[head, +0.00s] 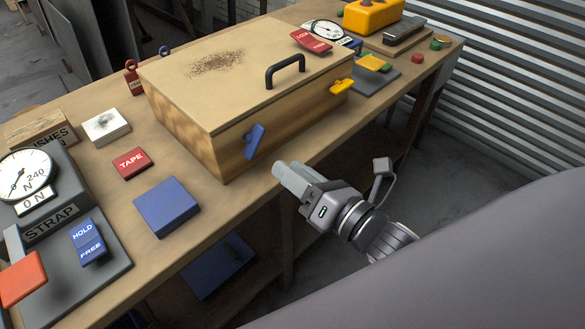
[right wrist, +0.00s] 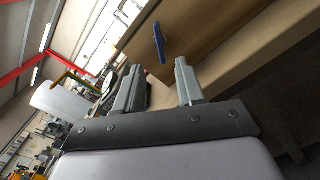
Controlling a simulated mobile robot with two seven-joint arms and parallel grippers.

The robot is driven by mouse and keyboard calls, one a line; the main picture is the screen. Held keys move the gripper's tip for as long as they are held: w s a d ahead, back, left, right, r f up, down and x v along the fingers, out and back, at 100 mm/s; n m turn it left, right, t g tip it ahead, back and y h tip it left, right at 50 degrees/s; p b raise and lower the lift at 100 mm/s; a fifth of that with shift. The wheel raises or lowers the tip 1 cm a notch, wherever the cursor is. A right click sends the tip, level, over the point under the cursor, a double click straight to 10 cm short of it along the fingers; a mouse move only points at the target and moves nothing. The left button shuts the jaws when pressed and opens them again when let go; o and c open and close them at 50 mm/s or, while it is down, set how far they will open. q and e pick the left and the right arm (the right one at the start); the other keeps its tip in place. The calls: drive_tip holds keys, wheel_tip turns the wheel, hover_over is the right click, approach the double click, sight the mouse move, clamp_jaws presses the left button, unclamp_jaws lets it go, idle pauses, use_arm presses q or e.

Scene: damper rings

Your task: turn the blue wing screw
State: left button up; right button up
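The blue wing screw (head: 255,141) sits on the front face of the wooden box (head: 190,140), towards its left end, with its wing tilted. It also shows in the right wrist view (right wrist: 159,42), beyond the fingertips and between them. My right gripper (head: 281,170) is in front of the box, to the right of and lower than the screw, apart from it. In the right wrist view my right gripper (right wrist: 157,68) has its two fingers spread with nothing between them, so it is open. My left gripper is not in view.
A yellow wing screw (head: 342,87) is on the box front further right. The lid has a black handle (head: 285,70). A blue block (head: 167,206) and a red TAPE block (head: 133,163) lie on the bench left of the box. The bench's front edge runs below my right gripper.

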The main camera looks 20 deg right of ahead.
sight(258, 146)
drive_tip(key=n+p, duration=0.2)
drive_tip(key=n, duration=0.9)
drive_tip(key=n+p, duration=0.2)
drive_tip(key=n, duration=1)
drive_tip(key=w+n+p, duration=0.1)
drive_tip(key=n+p, duration=0.2)
drive_tip(key=n, duration=0.8)
drive_tip(key=shift+a+n, duration=0.15)
drive_tip(key=shift+n, duration=0.15)
drive_tip(key=shift+b+x, duration=0.9)
drive_tip(key=shift+x, duration=2.65)
